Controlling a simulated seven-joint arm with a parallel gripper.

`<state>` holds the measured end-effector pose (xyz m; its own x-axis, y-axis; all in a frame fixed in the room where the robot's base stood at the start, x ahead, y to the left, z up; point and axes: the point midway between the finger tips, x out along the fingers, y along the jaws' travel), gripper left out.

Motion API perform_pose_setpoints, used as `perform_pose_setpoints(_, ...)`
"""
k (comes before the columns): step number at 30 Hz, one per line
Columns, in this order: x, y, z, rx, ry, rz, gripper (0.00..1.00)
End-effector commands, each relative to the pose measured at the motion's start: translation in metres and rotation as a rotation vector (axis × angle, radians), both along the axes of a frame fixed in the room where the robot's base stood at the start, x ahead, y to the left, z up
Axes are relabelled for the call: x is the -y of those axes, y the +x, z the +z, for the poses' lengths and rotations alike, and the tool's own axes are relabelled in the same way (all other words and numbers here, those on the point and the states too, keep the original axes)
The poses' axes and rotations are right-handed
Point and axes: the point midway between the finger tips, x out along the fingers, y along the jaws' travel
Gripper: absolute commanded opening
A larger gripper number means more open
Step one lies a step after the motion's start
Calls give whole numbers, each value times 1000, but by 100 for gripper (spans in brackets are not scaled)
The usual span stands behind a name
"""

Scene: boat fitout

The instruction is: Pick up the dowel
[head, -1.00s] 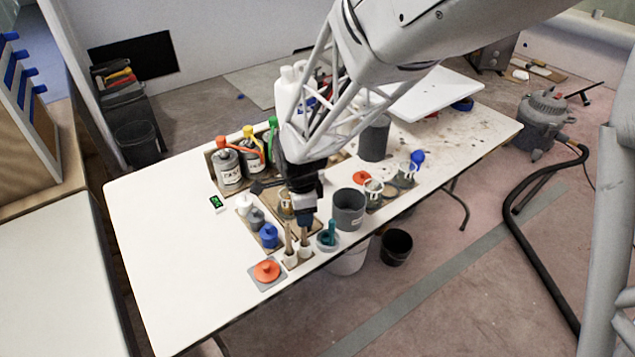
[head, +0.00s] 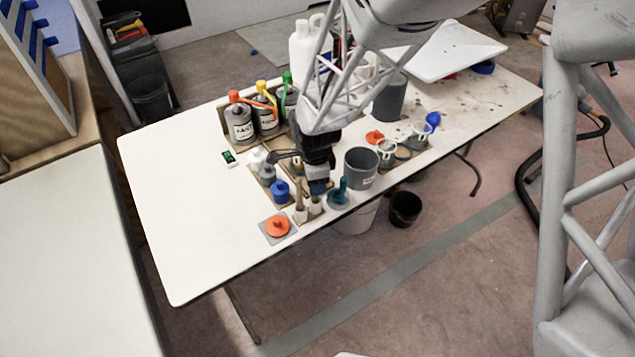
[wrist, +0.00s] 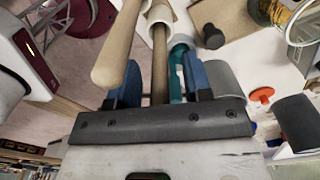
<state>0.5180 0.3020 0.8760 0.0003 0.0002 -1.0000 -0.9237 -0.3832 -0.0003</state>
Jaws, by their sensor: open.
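Two wooden sticks stand in small white holders at the table's front edge. In the wrist view a thin brown dowel (wrist: 159,62) stands between the blue fingers of my gripper (wrist: 160,82), which are open with gaps on both sides. A thicker, paler stick with a rounded end (wrist: 116,48) stands just left of it, outside the fingers and overlapping the left one. In the head view my gripper (head: 318,187) is over the right holder (head: 315,206) and hides most of its stick. The pale stick (head: 299,198) shows to the left. I cannot tell whether the fingers touch the dowel.
Close by are a teal tool in a cup (head: 341,190), a grey bucket (head: 361,168), a blue-capped jar (head: 280,191) and an orange lid (head: 277,226). Labelled cans (head: 239,124) stand behind. The left part of the white table (head: 185,210) is clear.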

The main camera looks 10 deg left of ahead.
Motion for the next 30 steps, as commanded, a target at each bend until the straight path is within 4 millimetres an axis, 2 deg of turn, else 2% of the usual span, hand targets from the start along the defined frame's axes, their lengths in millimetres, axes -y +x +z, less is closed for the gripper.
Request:
perform_pose_setpoints(16, 0, 0, -1, 0, 0, 0, 46)
perform_pose_setpoints(17, 0, 0, -1, 0, 0, 0, 44)
perform_pose_setpoints(25, 0, 0, -1, 0, 0, 0, 3)
perform_pose_setpoints(26, 0, 0, -1, 0, 0, 0, 0)
perform_pose_setpoints(30, 0, 0, -1, 0, 0, 0, 0)
